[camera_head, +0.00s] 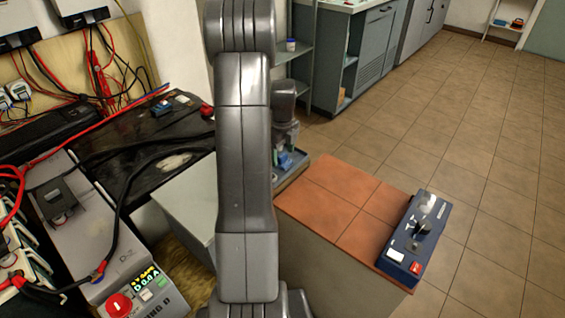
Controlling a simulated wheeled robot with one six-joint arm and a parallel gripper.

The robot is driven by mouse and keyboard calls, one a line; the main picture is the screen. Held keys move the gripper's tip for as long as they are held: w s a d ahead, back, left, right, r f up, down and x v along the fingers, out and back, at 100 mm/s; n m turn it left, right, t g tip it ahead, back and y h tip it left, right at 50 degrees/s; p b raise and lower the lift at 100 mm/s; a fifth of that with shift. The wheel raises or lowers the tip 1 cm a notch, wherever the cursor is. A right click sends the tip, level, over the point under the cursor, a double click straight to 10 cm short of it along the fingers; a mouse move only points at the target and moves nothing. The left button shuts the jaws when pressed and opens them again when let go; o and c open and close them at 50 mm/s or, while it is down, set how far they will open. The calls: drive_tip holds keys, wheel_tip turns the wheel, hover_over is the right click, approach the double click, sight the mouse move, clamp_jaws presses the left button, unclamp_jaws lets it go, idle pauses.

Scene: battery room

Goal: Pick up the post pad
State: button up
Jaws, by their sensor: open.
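No thing in view can be named as the post pad with certainty. A small blue piece (290,160) lies on a grey ledge just right of my arm, partly hidden by the arm. My gripper (284,146) points down just above or beside this blue piece, open. Its fingertips are small and partly hidden behind my arm, so I cannot tell whether they touch the piece. Another small blue item (162,107) lies on the black bench top at left, with a red-capped item (207,111) to its right.
A dark blue control box (420,236) with a knob sits on the orange tiled top (325,200) at right. A grey power unit (125,265) with a red knob, and loose black and red cables, crowd the left. Grey cabinets (365,52) stand behind; the tiled floor at right is clear.

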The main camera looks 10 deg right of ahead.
sight(283, 155)
wheel_tip(283, 155, down, 2)
drive_tip(key=shift+f, duration=0.1)
drive_tip(key=c, duration=1.1)
drive_tip(key=shift+o, duration=0.2)
wheel_tip(283, 155, up, 10)
drive_tip(key=shift+r+p, duration=0.1)
drive_tip(key=shift+p, duration=0.45)
